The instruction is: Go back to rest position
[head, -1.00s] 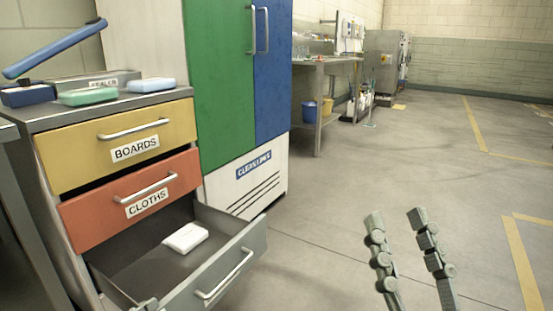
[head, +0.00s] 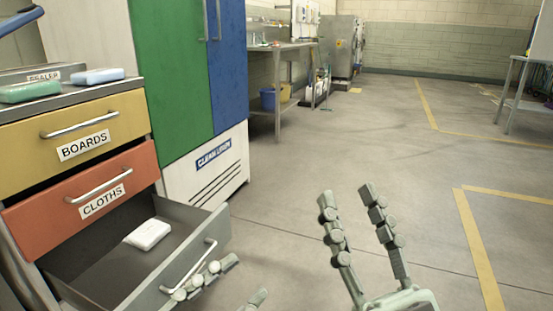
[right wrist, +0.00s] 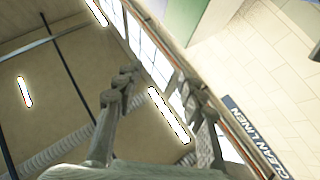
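My right gripper (head: 346,193) is open and empty, its fingers pointing up over the bare floor in the head view. It also shows in the right wrist view (right wrist: 163,92), with its fingers apart and nothing between them. My left gripper (head: 247,278) shows at the bottom of the head view, by the open grey drawer (head: 190,272). Its two fingers are apart, with nothing seen between them. One finger overlaps the lower end of the drawer handle (head: 187,268); I cannot tell whether it touches. A white packet (head: 147,234) lies inside the drawer.
The red CLOTHS drawer (head: 60,210) and yellow BOARDS drawer (head: 110,115) are above the grey one. A green-and-blue cabinet (head: 175,75) stands behind.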

